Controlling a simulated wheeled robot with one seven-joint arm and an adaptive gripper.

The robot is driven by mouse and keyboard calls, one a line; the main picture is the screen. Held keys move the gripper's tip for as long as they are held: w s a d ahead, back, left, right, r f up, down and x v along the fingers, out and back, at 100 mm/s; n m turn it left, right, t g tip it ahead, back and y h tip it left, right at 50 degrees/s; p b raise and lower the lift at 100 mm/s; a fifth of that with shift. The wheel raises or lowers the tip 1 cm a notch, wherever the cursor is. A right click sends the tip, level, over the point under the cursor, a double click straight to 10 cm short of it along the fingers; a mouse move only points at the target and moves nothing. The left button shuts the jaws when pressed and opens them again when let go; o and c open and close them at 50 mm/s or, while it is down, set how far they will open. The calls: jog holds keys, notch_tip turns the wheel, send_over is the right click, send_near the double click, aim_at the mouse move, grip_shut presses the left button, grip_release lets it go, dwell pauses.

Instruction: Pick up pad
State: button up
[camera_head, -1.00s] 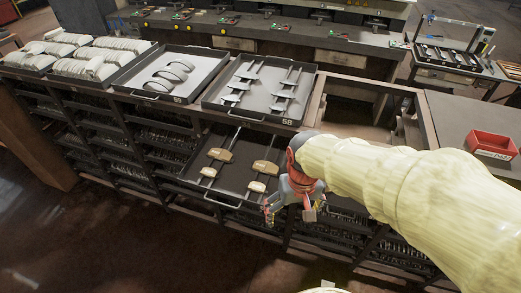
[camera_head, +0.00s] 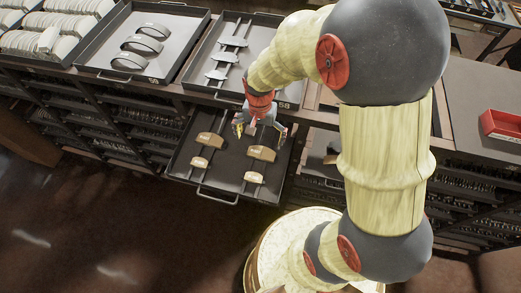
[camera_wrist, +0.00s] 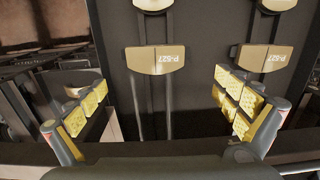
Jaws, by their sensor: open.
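Several tan pads sit on dark rails in a pulled-out black tray (camera_head: 223,179). The two larger pads, back-left (camera_head: 209,140) and back-right (camera_head: 261,153), lie behind two smaller ones, front-left (camera_head: 199,163) and front-right (camera_head: 253,177). My gripper (camera_head: 260,131) is open and empty above the tray's back part, just behind the back-right pad. Neither pad is touched.
A tray with silver parts on rails (camera_head: 208,60) stands on the rack above and behind the pulled-out tray. A tray with curved shoes (camera_head: 165,57) is left of it. A red bin (camera_head: 502,124) sits at right. Floor is free in front.

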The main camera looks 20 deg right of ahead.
aim_at(262, 151)
notch_tip(262, 151, down, 2)
jog(key=shift+w+f, duration=0.1)
jog(key=shift+f, duration=0.15)
jog(key=shift+s+d+f, duration=0.15)
jog(key=shift+f, duration=1.25)
jog(key=shift+s+d+f, duration=0.1)
jog(key=shift+d+f, duration=0.05)
jog(key=shift+f, duration=1.2)
jog(key=shift+c, duration=1.3)
jog(key=c, duration=1.4)
